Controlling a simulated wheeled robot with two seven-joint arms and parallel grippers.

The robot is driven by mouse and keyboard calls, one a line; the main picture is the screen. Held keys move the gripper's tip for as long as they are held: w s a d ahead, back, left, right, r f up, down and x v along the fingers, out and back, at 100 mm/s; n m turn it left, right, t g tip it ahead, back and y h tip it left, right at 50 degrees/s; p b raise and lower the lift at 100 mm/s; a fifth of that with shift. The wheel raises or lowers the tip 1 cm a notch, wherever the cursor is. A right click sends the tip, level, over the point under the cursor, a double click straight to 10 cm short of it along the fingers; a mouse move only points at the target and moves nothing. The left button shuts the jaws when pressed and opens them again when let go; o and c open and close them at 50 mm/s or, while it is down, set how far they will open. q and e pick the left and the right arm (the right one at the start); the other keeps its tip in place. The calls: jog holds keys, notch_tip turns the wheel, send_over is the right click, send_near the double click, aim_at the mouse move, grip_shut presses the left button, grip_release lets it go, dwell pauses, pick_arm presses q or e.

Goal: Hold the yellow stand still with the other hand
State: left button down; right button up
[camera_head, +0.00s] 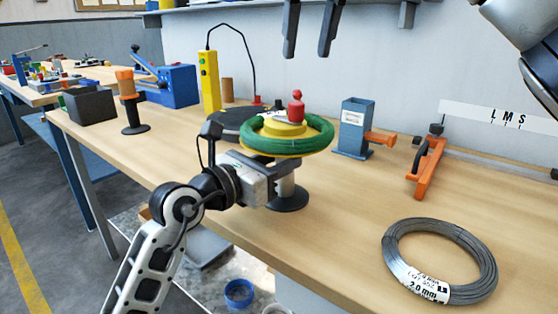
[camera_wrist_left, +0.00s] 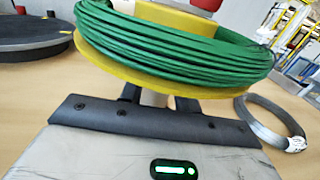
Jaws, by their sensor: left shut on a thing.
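The yellow stand (camera_head: 284,129) is upright on the bench, with a yellow disc on a grey post and a round black base. A green coil (camera_head: 252,141) lies around its yellow hub, under a red knob (camera_head: 296,108). My left gripper (camera_head: 282,186) is shut on the post below the disc; the jaws are partly hidden. In the left wrist view the yellow disc (camera_wrist_left: 135,77) and green coil (camera_wrist_left: 170,38) are just above the gripper (camera_wrist_left: 160,101). My right gripper (camera_head: 307,56) is open and empty, high above and behind the stand, fingers pointing down.
A grey wire coil (camera_head: 388,258) lies at the front right of the bench. A blue holder (camera_head: 355,120) and an orange clamp tool (camera_head: 427,170) stand to the right. A dark turntable (camera_head: 232,118) and yellow control box (camera_head: 209,80) are behind left. Bench between stand and wire coil is clear.

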aim_at(296, 103)
jog(key=shift+o, duration=0.8)
jog(key=d+f+m+g+y, duration=0.1)
jog(key=f+m+y, duration=0.1)
jog(key=w+d+f+m+g+y, duration=0.1)
jog(key=d+f+m+g+y, duration=0.1)
jog(key=f+m+y, duration=0.1)
jog(key=w+d+f+m+g+y, duration=0.1)
jog(key=f+m+g+y, duration=0.1)
jog(key=shift+w+d+f+m, duration=0.25)
jog(key=shift+m, duration=0.15)
jog(key=w+d+f+m+g+y, duration=0.25)
jog(key=d+m+y, duration=0.35)
jog(key=m+y, duration=0.5)
jog(key=shift+m+t+h, duration=0.45)
jog(key=shift+m+h, duration=0.15)
jog(key=shift+h, duration=0.1)
jog(key=a, duration=0.8)
jog(key=s+a, duration=0.1)
jog(key=a, duration=0.2)
jog(key=shift+a+f, duration=0.4)
jog(key=c, duration=0.9)
